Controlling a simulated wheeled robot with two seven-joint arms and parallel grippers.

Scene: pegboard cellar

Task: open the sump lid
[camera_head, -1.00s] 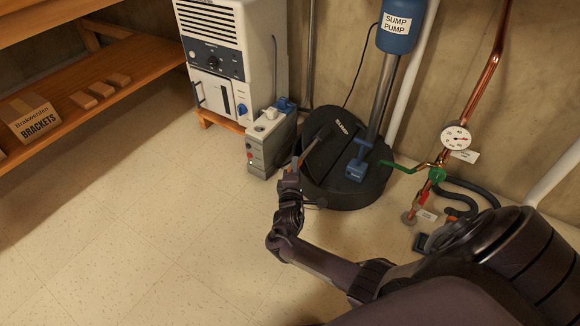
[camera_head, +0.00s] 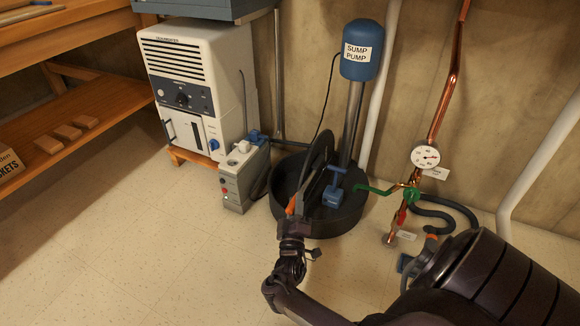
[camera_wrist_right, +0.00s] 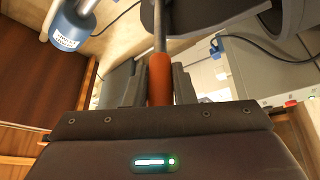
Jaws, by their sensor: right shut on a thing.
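The sump lid (camera_head: 319,165), dark and round-edged, stands steeply tilted, nearly on edge, over the black sump basin (camera_head: 335,220). The basin's open inside shows left of the lid. My right gripper (camera_head: 292,214) is at the basin's front left edge. It is shut on an orange handle grip (camera_head: 291,205), which also shows between the fingers in the right wrist view (camera_wrist_right: 159,78). A metal rod runs from the grip toward the lid; how it joins the lid is hard to see. My left gripper is not in view.
The blue sump pump (camera_head: 360,60) stands on a post behind the lid. A grey box (camera_head: 235,185) and white dehumidifier (camera_head: 185,75) are left. A gauge (camera_head: 425,156) and copper pipe with a green valve (camera_head: 411,196) are right. The floor at left is clear.

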